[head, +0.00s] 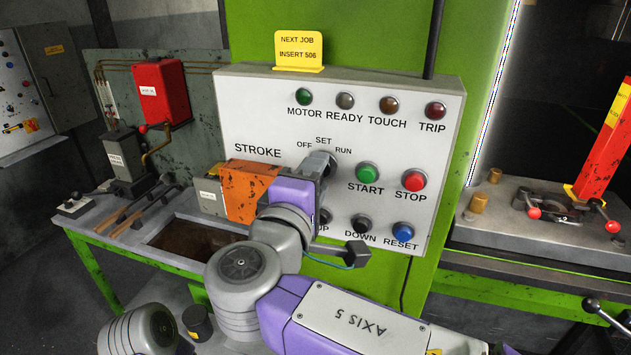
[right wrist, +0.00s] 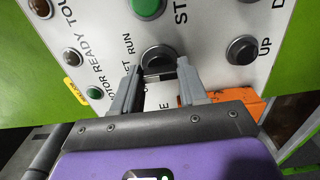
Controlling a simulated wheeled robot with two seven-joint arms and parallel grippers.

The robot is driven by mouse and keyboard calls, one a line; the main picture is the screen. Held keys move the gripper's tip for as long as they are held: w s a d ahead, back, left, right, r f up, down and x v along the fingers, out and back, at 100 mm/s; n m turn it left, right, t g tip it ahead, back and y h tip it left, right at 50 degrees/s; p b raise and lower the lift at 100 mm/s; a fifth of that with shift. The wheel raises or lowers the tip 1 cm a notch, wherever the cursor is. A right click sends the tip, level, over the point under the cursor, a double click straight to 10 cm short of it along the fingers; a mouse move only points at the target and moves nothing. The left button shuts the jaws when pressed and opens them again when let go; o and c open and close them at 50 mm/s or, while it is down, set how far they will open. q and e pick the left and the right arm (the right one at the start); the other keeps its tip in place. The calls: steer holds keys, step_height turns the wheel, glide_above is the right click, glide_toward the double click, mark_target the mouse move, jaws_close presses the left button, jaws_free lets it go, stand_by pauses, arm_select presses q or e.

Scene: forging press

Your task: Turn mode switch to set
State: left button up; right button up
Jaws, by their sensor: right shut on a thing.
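The mode switch (right wrist: 158,58) is a round black knob on the white control panel (head: 245,105), below the labels OFF, SET and RUN. In the head view my right gripper (head: 322,166) covers most of it. In the right wrist view my right gripper (right wrist: 160,78) has one finger on each side of the knob and is shut on it. The pointing direction of the knob is hidden. My left gripper is not in view.
The green START button (head: 367,174) and red STOP button (head: 414,180) sit close to the right of the switch. The DOWN button (head: 362,224) and RESET button (head: 402,231) are below. An orange box (head: 248,188) stands to the left.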

steer(key=o, duration=1.1)
steer(key=shift+c, duration=0.2)
steer(key=v, duration=0.7)
steer(key=shift+s, duration=0.3)
steer(key=shift+a, duration=0.1)
